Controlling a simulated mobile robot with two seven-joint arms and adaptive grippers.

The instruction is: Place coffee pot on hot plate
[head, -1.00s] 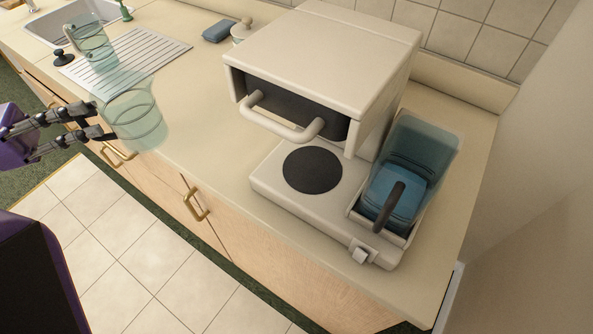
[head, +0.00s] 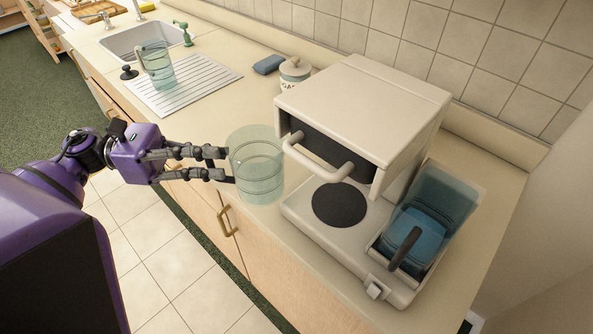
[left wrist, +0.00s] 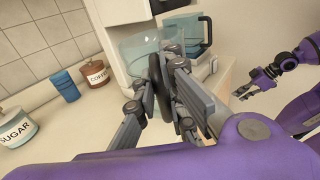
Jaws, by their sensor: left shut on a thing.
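My left gripper (head: 226,166) is shut on the handle of a clear glass coffee pot (head: 257,172), held upright near the counter's front edge, left of the coffee machine (head: 365,112). Whether its base touches the counter is unclear. In the left wrist view the left gripper (left wrist: 172,82) closes around the dark handle (left wrist: 155,88), with the clear pot (left wrist: 148,46) beyond. The round dark hot plate (head: 339,204) is bare on the machine's base, right of the pot. My right gripper (left wrist: 243,91) shows small at the right of the left wrist view; its opening is unclear.
A light handle (head: 318,165) juts from the machine above the hot plate. A blue-tinted container (head: 440,200) with a dark handle stands right of the plate. Another glass jug (head: 158,66) stands by the sink (head: 140,40). A sugar jar (head: 295,72) is behind the pot.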

